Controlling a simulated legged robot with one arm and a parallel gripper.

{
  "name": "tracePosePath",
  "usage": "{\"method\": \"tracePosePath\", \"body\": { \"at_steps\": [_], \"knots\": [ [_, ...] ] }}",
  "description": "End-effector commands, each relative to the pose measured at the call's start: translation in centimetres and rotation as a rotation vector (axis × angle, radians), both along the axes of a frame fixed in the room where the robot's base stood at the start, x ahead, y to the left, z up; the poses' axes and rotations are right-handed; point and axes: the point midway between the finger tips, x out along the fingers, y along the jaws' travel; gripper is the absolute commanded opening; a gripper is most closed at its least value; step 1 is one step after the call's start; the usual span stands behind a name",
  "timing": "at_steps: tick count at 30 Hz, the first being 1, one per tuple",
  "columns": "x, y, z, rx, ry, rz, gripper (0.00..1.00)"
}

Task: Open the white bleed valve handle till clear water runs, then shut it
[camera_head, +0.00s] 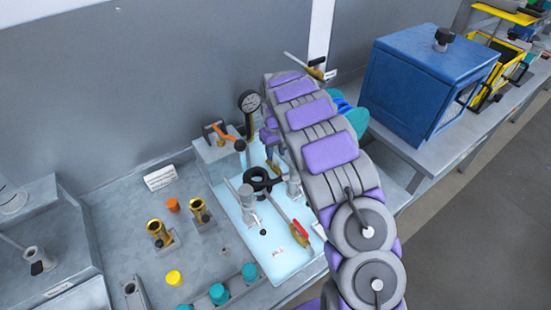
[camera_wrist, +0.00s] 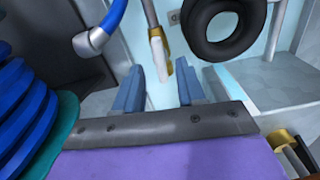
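In the wrist view, a white handle (camera_wrist: 158,58) with brass-yellow edges hangs at the end of a grey rod or pipe. My gripper (camera_wrist: 159,76) is open, with its two blue-grey fingers apart. The handle's lower end appears between or just beyond the fingertips; contact with either finger cannot be seen. In the head view, my arm covers much of the area behind the bench tray, and I cannot clearly make out my gripper or the white handle there. No running water is discernible.
A black ring (camera_wrist: 222,28) lies close to the right of the fingers. A blue hose (camera_wrist: 114,22) and blue ribbed part (camera_wrist: 25,110) are at left. The head view shows a pressure gauge (camera_head: 249,101), a red-handled brass valve (camera_head: 300,229) and a blue cabinet (camera_head: 416,85).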

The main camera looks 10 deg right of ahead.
Motion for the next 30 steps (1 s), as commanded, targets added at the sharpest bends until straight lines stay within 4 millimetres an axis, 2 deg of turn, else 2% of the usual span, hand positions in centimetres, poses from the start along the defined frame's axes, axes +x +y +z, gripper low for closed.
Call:
{"method": "tracePosePath", "body": {
  "at_steps": [3,7,18,30],
  "knots": [
    [-0.1,-0.1,-1.7,0.000,0.003,-0.002,0.39],
    [-0.1,-0.1,-2.7,0.001,0.003,-0.002,0.39],
    [0.0,0.0,-3.0,0.001,0.000,-0.001,0.38],
    [0.0,0.0,-3.0,0.001,0.000,-0.001,0.00]
  ]
}}
